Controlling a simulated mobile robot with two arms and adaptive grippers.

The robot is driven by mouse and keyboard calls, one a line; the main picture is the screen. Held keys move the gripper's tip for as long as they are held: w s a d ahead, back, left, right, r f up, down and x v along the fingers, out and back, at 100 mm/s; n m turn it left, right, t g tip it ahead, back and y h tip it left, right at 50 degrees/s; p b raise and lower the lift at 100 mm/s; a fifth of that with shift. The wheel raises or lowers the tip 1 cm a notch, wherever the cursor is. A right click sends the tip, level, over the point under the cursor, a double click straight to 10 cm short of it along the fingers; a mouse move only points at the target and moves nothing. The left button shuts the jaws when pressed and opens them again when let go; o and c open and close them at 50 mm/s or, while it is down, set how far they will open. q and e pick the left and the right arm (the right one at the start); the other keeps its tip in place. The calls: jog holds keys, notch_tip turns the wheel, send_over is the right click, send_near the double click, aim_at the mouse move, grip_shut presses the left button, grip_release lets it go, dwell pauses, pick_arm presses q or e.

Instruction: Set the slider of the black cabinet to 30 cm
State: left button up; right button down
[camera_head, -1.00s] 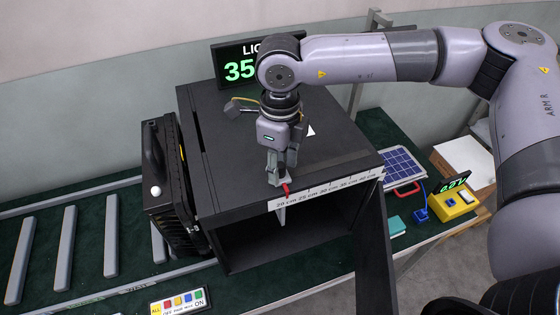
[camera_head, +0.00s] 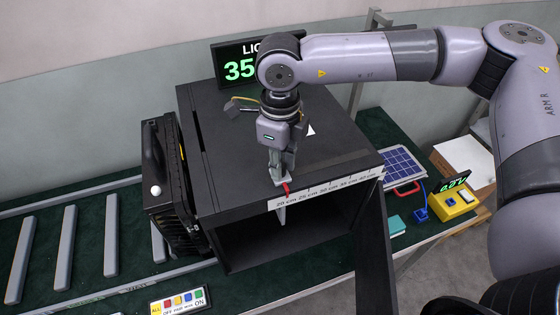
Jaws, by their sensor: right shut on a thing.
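The black cabinet (camera_head: 340,145) stands on the green bench with its front open. A white scale strip (camera_head: 330,188) runs along its top front edge, with marks from 20 cm at the left to 40 cm at the right. The slider's red pointer (camera_head: 287,188) sits near the left end, close to the 20 and 25 cm marks. My right gripper (camera_head: 281,178) reaches down from above and is shut at the slider, directly behind the red pointer. The fingers hide most of the slider's grip. My left gripper is not in view.
A display (camera_head: 235,69) behind the cabinet shows a green 35, partly hidden by my arm. A black floodlight housing (camera_head: 160,195) stands at the cabinet's left, by the rollers. A button panel (camera_head: 180,301), a solar panel (camera_head: 400,165) and a yellow meter (camera_head: 455,203) lie around.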

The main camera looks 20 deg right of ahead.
jog(key=shift+w+d+f+b, duration=0.1)
jog(key=shift+d+b, duration=0.2)
jog(key=shift+d, duration=0.1)
jog(key=d+b, duration=0.3)
jog(key=d, duration=0.5)
jog(key=shift+w+d, duration=0.1)
jog(key=shift+d, duration=0.55)
jog(key=shift+r, duration=0.2)
jog(key=c, duration=1.5)
grip_release()
jog(key=shift+f, duration=0.1)
jog(key=shift+o, duration=0.2)
